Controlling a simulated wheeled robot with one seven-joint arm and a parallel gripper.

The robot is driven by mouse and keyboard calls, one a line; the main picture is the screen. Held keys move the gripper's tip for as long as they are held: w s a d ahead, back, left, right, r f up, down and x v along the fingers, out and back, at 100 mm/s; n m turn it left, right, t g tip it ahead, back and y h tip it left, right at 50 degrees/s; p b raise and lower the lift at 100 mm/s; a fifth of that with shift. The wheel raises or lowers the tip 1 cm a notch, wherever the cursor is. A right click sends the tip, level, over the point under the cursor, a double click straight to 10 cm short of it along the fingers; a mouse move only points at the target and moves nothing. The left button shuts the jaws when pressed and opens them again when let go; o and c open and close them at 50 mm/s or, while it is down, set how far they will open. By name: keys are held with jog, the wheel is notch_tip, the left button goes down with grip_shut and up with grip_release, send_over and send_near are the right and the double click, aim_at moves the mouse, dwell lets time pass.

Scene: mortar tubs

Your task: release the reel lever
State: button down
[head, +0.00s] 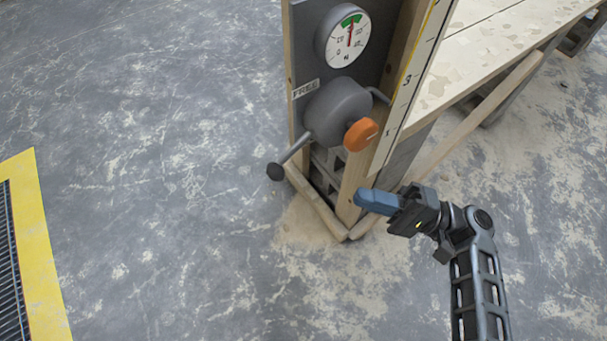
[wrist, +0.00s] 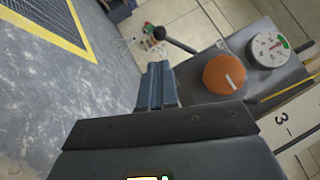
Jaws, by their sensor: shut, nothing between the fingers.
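The reel is a grey drum (head: 338,110) on a dark panel. Its lever is a thin rod ending in a black ball (head: 275,172), pointing down and left below a FREE label (head: 306,88). In the wrist view the lever's ball (wrist: 160,33) shows beyond my fingertips. An orange knob (head: 361,135) with a pale mark sits at the drum's front; it also shows in the wrist view (wrist: 224,74). My gripper (head: 360,197) has blue fingers, shut and empty, below and right of the drum, apart from lever and knob. The fingers also show in the wrist view (wrist: 157,72).
A round dial (head: 348,38) above the drum has its red needle in the green band. A numbered scale board (head: 408,85) stands right of the reel, beside a long bench (head: 490,50). A yellow-edged grate (head: 40,250) lies left. Open floor lies between.

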aim_at(292, 155)
jog(key=x, duration=1.2)
jog(key=shift+p, duration=0.45)
jog(key=shift+a, duration=0.15)
